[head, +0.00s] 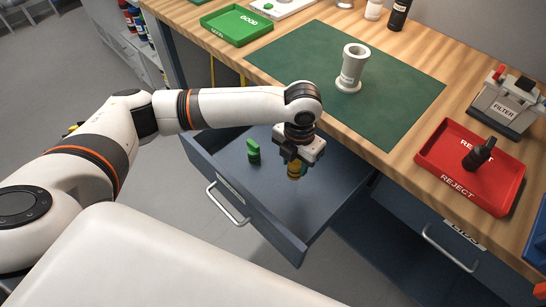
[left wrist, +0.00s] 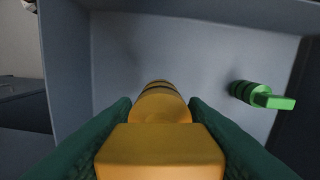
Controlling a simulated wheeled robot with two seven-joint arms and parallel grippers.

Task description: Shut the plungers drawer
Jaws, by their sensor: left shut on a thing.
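The open drawer (head: 318,205) is pulled well out from under the bench, its blue-grey front with a silver handle (head: 228,205) and a label too small to read. A green plunger (head: 253,151) stands inside it and also shows in the left wrist view (left wrist: 262,95). My left gripper (head: 293,160) reaches down into the drawer, shut on a yellow-orange plunger (head: 294,170). In the left wrist view this plunger (left wrist: 160,150) sits between the dark green fingers, its ringed end pointing away. Whether it touches the drawer floor is unclear. My right gripper is not in view.
The wooden bench holds a green mat (head: 410,90) with a grey-white cup-shaped part (head: 352,68), a green GOOD tray (head: 237,26), and a red REJECT tray (head: 450,160) with a black object. Another drawer's handle (head: 450,246) is at lower right. Grey floor lies left of the drawer.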

